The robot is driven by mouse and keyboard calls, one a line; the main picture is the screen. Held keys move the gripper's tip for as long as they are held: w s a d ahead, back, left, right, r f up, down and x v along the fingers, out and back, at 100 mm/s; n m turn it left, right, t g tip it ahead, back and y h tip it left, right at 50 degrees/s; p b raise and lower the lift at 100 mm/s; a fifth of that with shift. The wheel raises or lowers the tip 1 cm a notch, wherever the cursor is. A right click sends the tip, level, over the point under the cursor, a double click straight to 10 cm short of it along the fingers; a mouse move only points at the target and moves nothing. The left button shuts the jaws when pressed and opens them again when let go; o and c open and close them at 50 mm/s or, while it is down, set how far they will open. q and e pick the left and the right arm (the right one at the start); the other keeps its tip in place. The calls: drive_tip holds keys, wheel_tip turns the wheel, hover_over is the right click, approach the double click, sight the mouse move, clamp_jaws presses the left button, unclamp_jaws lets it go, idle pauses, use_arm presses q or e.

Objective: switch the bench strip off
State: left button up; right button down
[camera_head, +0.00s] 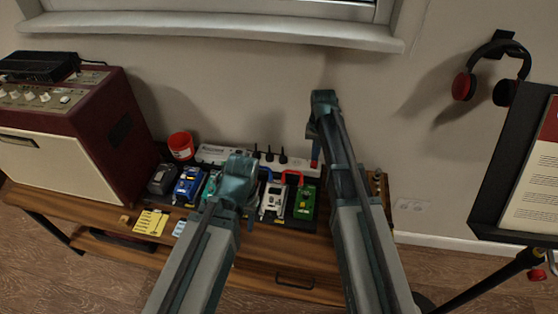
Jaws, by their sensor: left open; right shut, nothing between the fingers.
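The white bench strip (211,152) lies along the back of the wooden bench against the wall, with several black plugs in it. A small red part, which looks like its switch (315,163), shows at its right end. My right gripper (314,138) is shut and empty, pointing down just above that red part; I cannot tell whether it touches. My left gripper (236,170) is open and empty over the pedals, in front of the strip's middle, and hides part of it. Whether the switch is on or off is too small to tell.
Several effect pedals, including a blue one (188,186), a white one (273,200) and a green one (304,203), sit on a dark board before the strip. A red cup (181,146) and an amplifier (75,135) stand left. A music stand (497,190) is right.

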wheel_tip(320, 180, up, 4)
drive_tip(key=p, duration=0.3)
drive_tip(key=shift+r+p, duration=0.15)
drive_tip(key=shift+p, duration=0.2)
drive_tip(key=s+a+n+h, duration=0.1)
drive_tip(key=s+a+n, duration=0.45)
drive_tip(key=s, duration=0.75)
drive_tip(key=s+a+n, duration=0.2)
drive_tip(key=s+a, duration=0.6)
drive_tip(key=s, duration=0.5)
wheel_tip(320, 180, up, 14)
drive_tip(key=w+p, duration=0.2)
drive_tip(key=p, duration=1.1)
drive_tip(key=shift+p, duration=0.35)
drive_tip(key=shift+m, duration=0.25)
